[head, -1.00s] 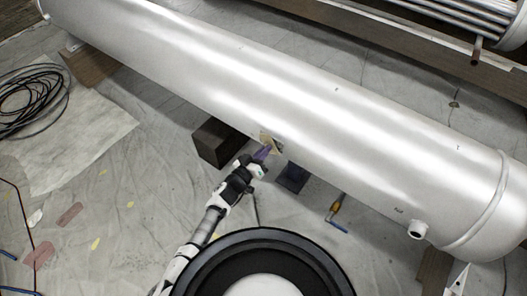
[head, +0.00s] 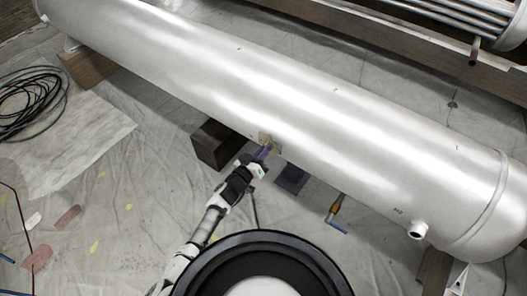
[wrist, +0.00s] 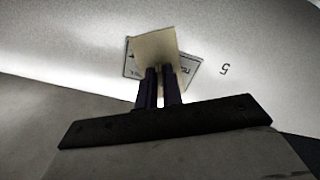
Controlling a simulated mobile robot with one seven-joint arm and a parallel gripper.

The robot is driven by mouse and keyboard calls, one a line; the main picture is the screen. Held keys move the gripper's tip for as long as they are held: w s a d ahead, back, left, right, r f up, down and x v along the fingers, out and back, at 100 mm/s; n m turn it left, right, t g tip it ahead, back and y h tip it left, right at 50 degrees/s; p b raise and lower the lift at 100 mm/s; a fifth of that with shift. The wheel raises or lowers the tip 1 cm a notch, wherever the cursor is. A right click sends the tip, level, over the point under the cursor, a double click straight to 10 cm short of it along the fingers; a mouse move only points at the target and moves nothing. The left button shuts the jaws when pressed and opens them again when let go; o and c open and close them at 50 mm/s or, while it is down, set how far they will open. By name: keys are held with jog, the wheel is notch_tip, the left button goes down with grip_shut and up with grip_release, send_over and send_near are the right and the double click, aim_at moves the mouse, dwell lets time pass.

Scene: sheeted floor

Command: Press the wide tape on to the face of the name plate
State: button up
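The name plate (wrist: 187,76), pale with dark print and a dark border, is on the side of the large silver vessel (head: 330,125). The wide tape (wrist: 153,47), a tan piece, lies across the middle of the plate in the wrist view and hides much of its face. In the head view the tape (head: 265,138) shows at the vessel's lower side. My gripper (wrist: 160,72) has its two purple fingers close together at the tape's lower end, with a pale strip between them. Whether the tape touches the plate all over cannot be told.
Dark blocks (head: 216,143) stand under the vessel near my gripper. An orange-handled tool (head: 334,211) is on the floor to the right. A short pipe stub (head: 417,230) juts from the vessel. A black cable coil (head: 28,102) lies at the left on the sheeted floor.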

jog(key=o, duration=0.4)
jog(key=shift+o, duration=0.2)
jog(key=v, duration=1.3)
jog(key=shift+s+a, duration=0.25)
jog(key=shift+s, duration=0.1)
